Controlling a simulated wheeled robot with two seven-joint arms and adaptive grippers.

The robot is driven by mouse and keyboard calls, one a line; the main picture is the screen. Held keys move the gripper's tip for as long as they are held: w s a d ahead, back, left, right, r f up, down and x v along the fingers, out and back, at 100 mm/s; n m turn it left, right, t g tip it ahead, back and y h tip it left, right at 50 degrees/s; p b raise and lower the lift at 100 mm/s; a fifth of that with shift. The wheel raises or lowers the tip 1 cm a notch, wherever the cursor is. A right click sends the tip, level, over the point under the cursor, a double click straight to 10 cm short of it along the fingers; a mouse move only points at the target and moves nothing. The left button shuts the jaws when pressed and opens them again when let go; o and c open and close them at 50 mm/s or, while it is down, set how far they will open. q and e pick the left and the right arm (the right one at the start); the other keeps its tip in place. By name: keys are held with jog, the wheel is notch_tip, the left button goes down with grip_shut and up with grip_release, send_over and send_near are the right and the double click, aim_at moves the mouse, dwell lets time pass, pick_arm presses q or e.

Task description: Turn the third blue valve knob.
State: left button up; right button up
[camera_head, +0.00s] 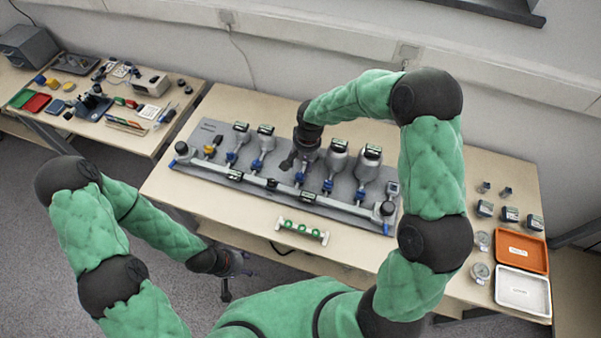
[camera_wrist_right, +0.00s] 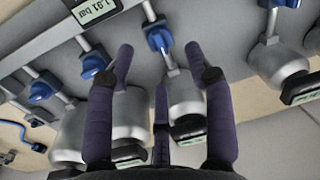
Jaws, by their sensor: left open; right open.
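A grey board (camera_head: 215,131) on the table carries a row of blue valve knobs below grey metal canisters. The third blue knob from the left (camera_head: 300,177) is just below and right of my right gripper (camera_head: 290,161). In the right wrist view, one blue knob (camera_wrist_right: 158,39) lies beyond and between the spread fingertips of my right gripper (camera_wrist_right: 160,58). The gripper is open and empty, and I see no finger touching the knob. My left gripper (camera_head: 227,284) is open, low beyond the table's front edge, away from the board.
Other blue knobs (camera_head: 327,186) stand close on both sides, along a pipe with small displays. Orange (camera_head: 522,251) and white (camera_head: 523,290) trays are at right. A cluttered side table (camera_head: 183,112) stands at left.

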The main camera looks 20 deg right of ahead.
aim_at(301, 173)
jog(key=shift+w+a+f+b, duration=0.15)
jog(key=shift+f+b, duration=0.4)
jog(key=shift+f, duration=1.9)
